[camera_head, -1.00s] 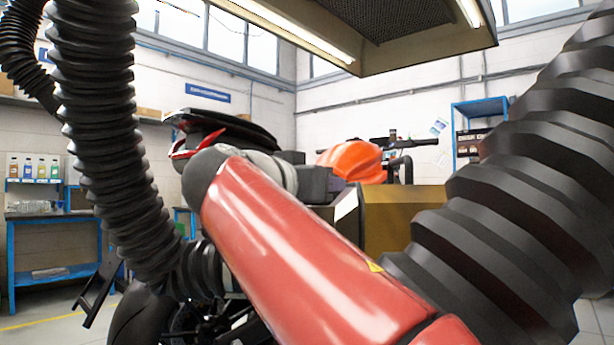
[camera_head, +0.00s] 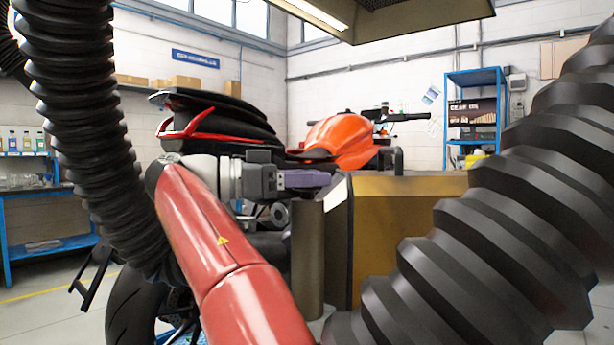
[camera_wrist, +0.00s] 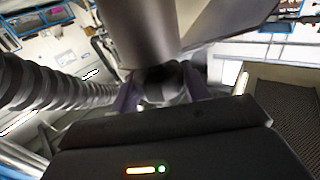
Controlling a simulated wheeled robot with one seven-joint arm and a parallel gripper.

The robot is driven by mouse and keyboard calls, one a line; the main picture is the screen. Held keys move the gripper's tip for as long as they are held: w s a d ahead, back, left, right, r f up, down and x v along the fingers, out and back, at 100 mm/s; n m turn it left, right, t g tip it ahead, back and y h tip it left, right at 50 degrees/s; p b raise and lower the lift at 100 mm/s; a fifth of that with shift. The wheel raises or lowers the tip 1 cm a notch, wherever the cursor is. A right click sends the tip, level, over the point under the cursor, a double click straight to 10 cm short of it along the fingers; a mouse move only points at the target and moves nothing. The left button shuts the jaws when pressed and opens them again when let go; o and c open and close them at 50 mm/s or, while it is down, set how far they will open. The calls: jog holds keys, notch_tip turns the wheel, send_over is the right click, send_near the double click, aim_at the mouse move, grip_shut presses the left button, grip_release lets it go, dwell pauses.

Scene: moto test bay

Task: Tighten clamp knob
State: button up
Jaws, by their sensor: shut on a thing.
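The clamp knob (camera_wrist: 160,82) looks like a dark, rounded piece between my purple fingers in the wrist view, partly hidden by them and by the gripper body. A grey metal cylinder (camera_wrist: 142,35) is right beside it. My gripper (camera_head: 318,180) is at the left side of a brown box-like body in the head view, above an upright grey post (camera_head: 308,255). It also shows in the wrist view (camera_wrist: 160,95), shut on the knob. The knob itself cannot be made out in the head view.
A motorcycle with a black and red tail (camera_head: 215,120) and orange tank (camera_head: 340,140) stands behind my arm. The brown box (camera_head: 400,225) is right of the gripper. Thick black ribbed hoses flank the view, left (camera_head: 80,130) and right (camera_head: 520,220). A blue shelf (camera_head: 475,78) stands behind.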

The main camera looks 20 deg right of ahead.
jog(key=shift+f+m+g, duration=0.1)
jog(key=shift+m+g, duration=1)
jog(key=shift+g, duration=0.7)
jog(key=o, duration=1)
jog(key=shift+d, duration=0.1)
